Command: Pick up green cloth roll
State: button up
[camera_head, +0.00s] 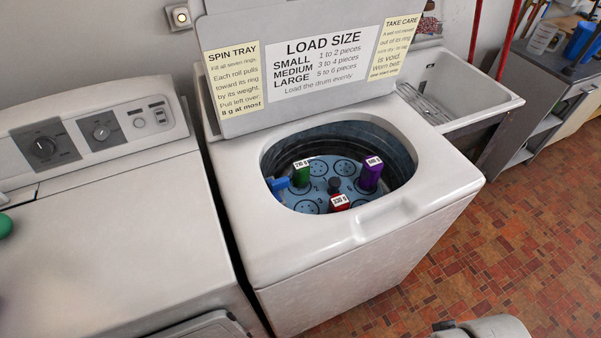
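A green cloth roll (302,177) stands in the open drum of the top-loading washer, at the back left of a round blue spin tray (319,191) with several rings. A white tag on its top seems to read 210 g. A purple roll (370,178) stands to its right, and a red roll (338,204) stands at the front; both carry white weight tags. A blue piece (278,184) shows at the drum's left side, close to the green roll; I cannot tell what it is. My gripper is not in view; a grey part, probably of my arm, shows at the bottom right edge.
The washer's rim (420,200) surrounds the drum, and its raised lid (312,62) carries printed signs. A dryer (110,240) stands on the left, with a green object (4,225) cut off at the picture's edge. A sink (460,85) is behind right. The tiled floor (510,215) is clear.

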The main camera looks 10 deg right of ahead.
aim_at(300, 168)
jog(key=i+l+u, duration=0.1)
jog(key=l, duration=0.2)
jog(key=i+l+u, duration=0.25)
jog(key=l, duration=0.35)
jog(key=i+l+u, duration=0.1)
jog(key=i+l, duration=0.15)
